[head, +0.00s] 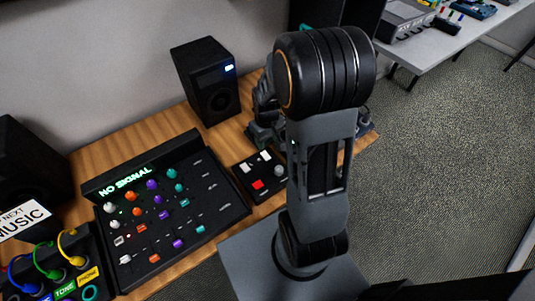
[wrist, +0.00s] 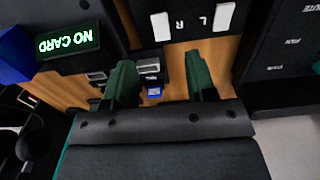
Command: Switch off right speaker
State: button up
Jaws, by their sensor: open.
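The right speaker (head: 202,84) is a black box at the back of the wooden desk, with a small lit blue-white display on its front. A small black control box (head: 241,184) stands in front of it, with two white switches, a red button and a round knob. In the wrist view, the white switches beside the letters R (wrist: 161,27) and L (wrist: 224,17) lie ahead of my gripper (wrist: 160,82). My gripper is open, its green fingers apart and short of the switches. In the head view my arm hides the jaws.
A mixer (head: 217,212) with coloured knobs and a NO SIGNAL display stands left of the control box. A dark left speaker (head: 30,165) is at the left edge. A NO CARD display (wrist: 68,41) and a small blue-and-white item (wrist: 154,91) are near my fingers.

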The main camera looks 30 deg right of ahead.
aim_at(267, 157)
notch_tip(267, 157, down, 9)
jog(key=shift+f, duration=0.1)
dwell(0.3)
